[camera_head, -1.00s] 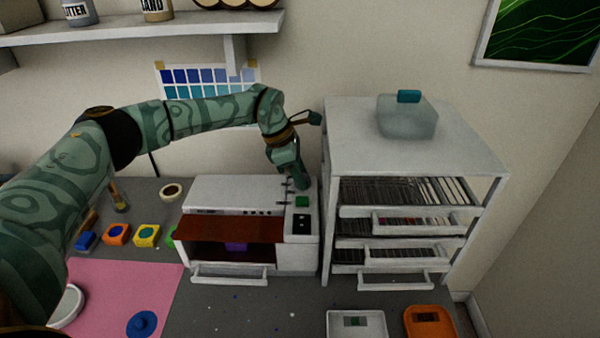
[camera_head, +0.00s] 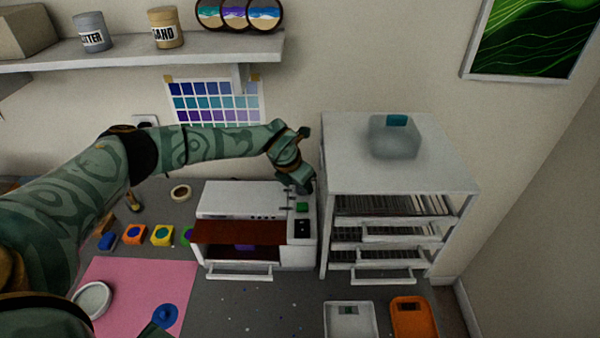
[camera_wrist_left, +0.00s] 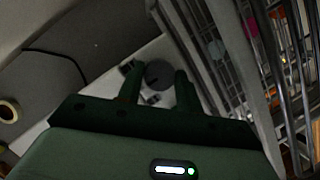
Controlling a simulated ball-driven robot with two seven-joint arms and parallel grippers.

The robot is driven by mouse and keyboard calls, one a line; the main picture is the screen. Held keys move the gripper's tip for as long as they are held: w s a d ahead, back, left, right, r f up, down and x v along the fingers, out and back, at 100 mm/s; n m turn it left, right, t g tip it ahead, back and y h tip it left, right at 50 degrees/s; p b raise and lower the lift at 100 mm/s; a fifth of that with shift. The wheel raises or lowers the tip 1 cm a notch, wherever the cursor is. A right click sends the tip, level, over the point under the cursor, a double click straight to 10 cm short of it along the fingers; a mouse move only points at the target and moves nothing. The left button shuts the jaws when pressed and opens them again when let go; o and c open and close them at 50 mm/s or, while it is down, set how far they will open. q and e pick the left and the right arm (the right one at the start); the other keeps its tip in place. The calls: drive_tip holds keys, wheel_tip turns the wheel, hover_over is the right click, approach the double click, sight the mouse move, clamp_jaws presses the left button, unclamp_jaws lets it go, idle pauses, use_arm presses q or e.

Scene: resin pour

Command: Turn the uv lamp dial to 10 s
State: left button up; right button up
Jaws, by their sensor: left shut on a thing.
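My left gripper (camera_head: 305,189) reaches down onto the back right of the lamp's top. In the left wrist view, the round grey dial (camera_wrist_left: 158,75) sits between the two fingers of my left gripper (camera_wrist_left: 157,70), which is shut on it. A dark mark shows on the dial, but its setting is too small to read. The head view hides the dial behind the gripper.
A white rack (camera_head: 400,165) with drawers stands close to the right of the lamp, with a translucent tub (camera_head: 393,143) on top. A shelf (camera_head: 150,50) hangs above. Coloured pots (camera_head: 162,235) and a pink mat (camera_head: 130,290) lie left. White (camera_head: 350,318) and orange trays (camera_head: 413,317) lie in front.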

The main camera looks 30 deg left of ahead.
use_arm(q)
drive_tip(key=shift+r+n+y+p, duration=0.3)
drive_tip(key=shift+n+p, duration=0.4)
drive_tip(key=shift+n, duration=0.3)
drive_tip(key=n+y+p, duration=0.1)
drive_tip(key=n, duration=0.1)
drive_tip(key=shift+d+f+n, duration=0.1)
drive_tip(key=shift+d+n, duration=0.05)
drive_tip(key=shift+n, duration=0.15)
drive_tip(key=n+y+p, duration=0.1)
drive_tip(key=n, duration=0.3)
drive_tip(key=shift+f+y, duration=0.1)
drive_tip(key=shift+y, duration=0.2)
drive_tip(key=shift+n, duration=0.3)
drive_tip(key=o, duration=1)
